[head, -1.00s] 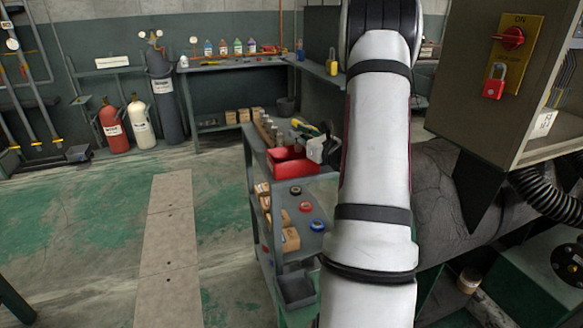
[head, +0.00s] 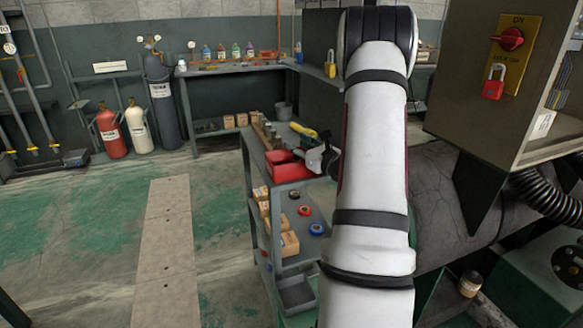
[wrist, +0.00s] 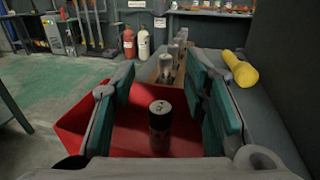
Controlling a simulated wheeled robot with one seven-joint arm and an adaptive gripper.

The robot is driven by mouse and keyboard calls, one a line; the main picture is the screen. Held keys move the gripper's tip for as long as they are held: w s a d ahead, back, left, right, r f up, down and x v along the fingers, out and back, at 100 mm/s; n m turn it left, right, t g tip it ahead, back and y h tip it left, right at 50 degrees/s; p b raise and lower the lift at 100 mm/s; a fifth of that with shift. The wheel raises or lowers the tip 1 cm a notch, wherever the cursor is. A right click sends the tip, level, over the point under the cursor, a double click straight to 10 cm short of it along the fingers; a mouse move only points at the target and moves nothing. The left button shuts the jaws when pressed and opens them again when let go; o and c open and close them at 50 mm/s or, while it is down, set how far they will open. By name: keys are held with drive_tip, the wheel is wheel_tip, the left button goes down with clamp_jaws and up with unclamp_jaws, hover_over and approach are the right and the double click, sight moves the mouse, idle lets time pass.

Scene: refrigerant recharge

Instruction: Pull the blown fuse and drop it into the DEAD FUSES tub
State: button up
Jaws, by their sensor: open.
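The red tub (head: 283,174) stands on the top of a grey trolley, partly hidden by my gripper and arm. It also shows in the wrist view (wrist: 85,128), below and between my fingers; no lettering is readable on it. A short cylinder with a silver cap and darker body, which looks like the fuse (wrist: 160,128), is upright inside the tub's outline, between the fingers and touching neither. I cannot tell whether it rests on the tub floor. My gripper (wrist: 164,105) is open, with teal pads wide apart. In the head view my gripper (head: 322,160) is at the tub's right side.
Behind the tub, several silver-capped cylinders (wrist: 180,48) stand in a wooden rack. A yellow tool handle (wrist: 238,68) lies to the right. The trolley's lower shelf (head: 310,245) holds boxes and tape rolls. A cabinet (head: 490,110) with a red padlock stands right. Green floor at left is open.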

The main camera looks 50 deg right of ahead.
drive_tip(key=v, duration=1.1)
drive_tip(key=shift+s, duration=0.35)
drive_tip(key=shift+a+r, duration=0.1)
drive_tip(key=shift+a, duration=0.05)
